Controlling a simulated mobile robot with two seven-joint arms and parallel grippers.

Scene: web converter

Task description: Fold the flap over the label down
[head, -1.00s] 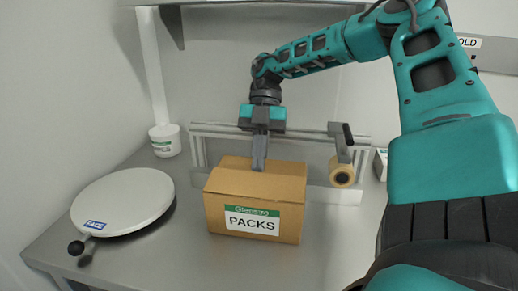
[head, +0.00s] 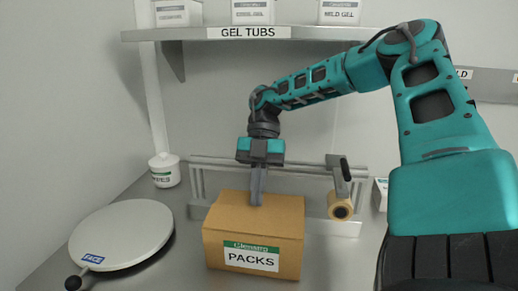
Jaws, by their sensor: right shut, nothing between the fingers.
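A brown cardboard box (head: 222,252) stands on the grey bench. Its front carries a white and green label (head: 251,256) reading PACKS. The box's top (head: 283,207) looks closed and flat, and I see no flap standing up over the label. My right gripper (head: 257,202) is shut and empty, pointing down with its fingertips at the middle of the box top. Whether the tips touch the cardboard I cannot tell. My left gripper is not in view.
A tape roll (head: 341,209) on a holder hangs from a metal rail (head: 214,163) behind and right of the box. A round white disc marked FACE (head: 125,232) lies left. A white WIPES tub (head: 164,170) stands behind it. A GEL TUBS shelf (head: 190,33) is above.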

